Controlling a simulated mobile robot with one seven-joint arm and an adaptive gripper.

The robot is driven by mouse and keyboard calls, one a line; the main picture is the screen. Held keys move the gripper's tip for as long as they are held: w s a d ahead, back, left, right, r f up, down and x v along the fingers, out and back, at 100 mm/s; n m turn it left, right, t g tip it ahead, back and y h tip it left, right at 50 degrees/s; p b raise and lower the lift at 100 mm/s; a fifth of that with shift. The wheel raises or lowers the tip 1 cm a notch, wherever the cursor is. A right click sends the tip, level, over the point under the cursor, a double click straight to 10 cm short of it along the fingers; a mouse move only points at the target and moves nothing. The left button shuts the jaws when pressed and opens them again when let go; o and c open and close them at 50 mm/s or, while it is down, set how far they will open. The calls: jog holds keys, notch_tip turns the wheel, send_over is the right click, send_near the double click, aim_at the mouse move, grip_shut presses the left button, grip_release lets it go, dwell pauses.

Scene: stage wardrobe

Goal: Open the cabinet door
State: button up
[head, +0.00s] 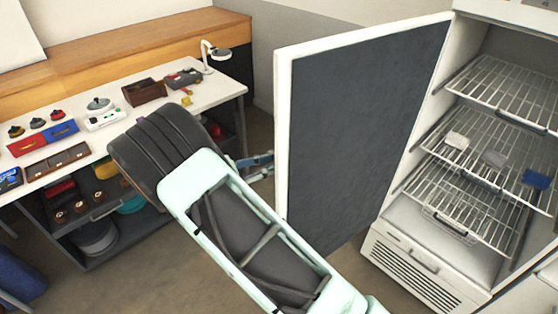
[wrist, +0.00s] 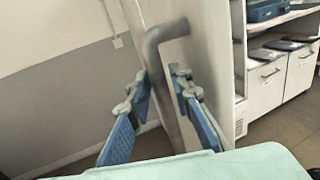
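The cabinet door (head: 365,140) stands wide open in the head view, with a white edge and a dark grey inner panel. The cabinet's inside, with wire shelves (head: 470,185), is exposed at right. My gripper (head: 268,164) is at the door's left, free edge, partly hidden behind it. In the wrist view the door's grey bar handle (wrist: 157,70) runs downward between the two blue fingers of my gripper (wrist: 160,85). The fingers are apart, on either side of the bar, and do not appear clamped on it. The handle is hidden in the head view.
A workbench (head: 215,95) with boxes, small items and a lamp (head: 215,52) stands at left, behind my arm. Small white, grey and blue items (head: 537,180) lie on a cabinet shelf. Floor shows between bench and door. White cupboards (wrist: 280,80) stand at right in the wrist view.

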jog(key=shift+d, duration=0.1)
jog(key=v, duration=1.2)
jog(key=shift+f+b, duration=0.1)
jog(key=shift+b, duration=0.25)
